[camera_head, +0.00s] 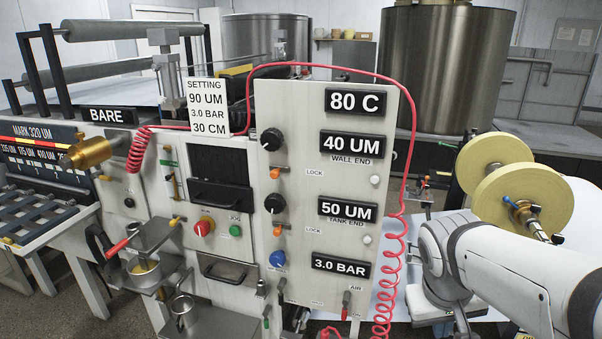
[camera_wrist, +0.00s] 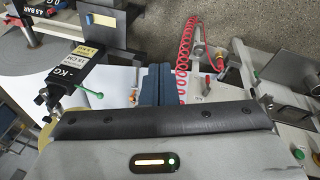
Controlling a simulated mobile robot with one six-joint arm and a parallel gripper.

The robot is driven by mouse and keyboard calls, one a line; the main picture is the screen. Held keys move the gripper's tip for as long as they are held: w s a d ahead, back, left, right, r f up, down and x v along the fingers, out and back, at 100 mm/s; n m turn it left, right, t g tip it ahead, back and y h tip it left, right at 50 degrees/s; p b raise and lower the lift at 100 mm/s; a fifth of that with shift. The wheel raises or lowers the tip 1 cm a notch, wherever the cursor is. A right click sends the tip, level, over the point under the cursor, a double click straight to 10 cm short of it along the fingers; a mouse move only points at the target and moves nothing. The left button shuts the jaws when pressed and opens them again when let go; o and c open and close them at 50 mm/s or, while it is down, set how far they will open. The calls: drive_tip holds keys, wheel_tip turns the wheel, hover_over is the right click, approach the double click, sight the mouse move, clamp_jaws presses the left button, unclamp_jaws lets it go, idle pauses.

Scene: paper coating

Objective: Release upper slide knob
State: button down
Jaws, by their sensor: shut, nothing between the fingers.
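The white control panel (camera_head: 330,200) stands in the middle of the head view. Its upper black round knob (camera_head: 272,139) is beside the 40 UM wall end display (camera_head: 365,145). A small orange-tipped lever (camera_head: 276,172) is below that knob, left of a LOCK label. A lower black knob (camera_head: 275,203) and a second orange lever (camera_head: 278,230) repeat this beside the 50 UM tank end display. Which part is the upper slide knob I cannot tell for sure. My gripper (camera_wrist: 155,85) shows in the wrist view with its blue-grey fingers together and empty. No knob is between them.
A red coiled hose (camera_head: 389,270) hangs along the panel's right side and also shows in the wrist view (camera_wrist: 185,50). Yellowish rolls (camera_head: 500,165) stand at the right. A cup (camera_head: 145,268) and red-handled lever (camera_head: 120,245) project at lower left.

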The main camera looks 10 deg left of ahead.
drive_tip(key=w+a+r+n+t+h+p, duration=0.1)
drive_tip(key=w+a+r+n+t+h, duration=0.2)
drive_tip(key=w+a, duration=0.65)
drive_tip(key=w+a+r+n+t+h+p, duration=0.1)
drive_tip(key=w+a+r+n+t+h, duration=0.2)
drive_tip(key=w+a, duration=0.6)
drive_tip(key=w+a+r+n+t+y, duration=0.1)
drive_tip(key=a+t, duration=0.2)
drive_tip(key=a, duration=0.6)
drive_tip(key=a+r+n+t+y, duration=0.1)
drive_tip(key=a+n+t, duration=0.1)
drive_tip(key=a, duration=0.8)
drive_tip(key=w+a+r+n+t+y+p, duration=0.1)
drive_tip(key=a+n+t, duration=0.1)
drive_tip(key=a, duration=0.8)
drive_tip(key=shift+w+a+r+t+y, duration=0.15)
drive_tip(key=shift+w+a+t+y, duration=0.15)
drive_tip(key=shift+t, duration=0.5)
drive_tip(key=shift+d, duration=0.1)
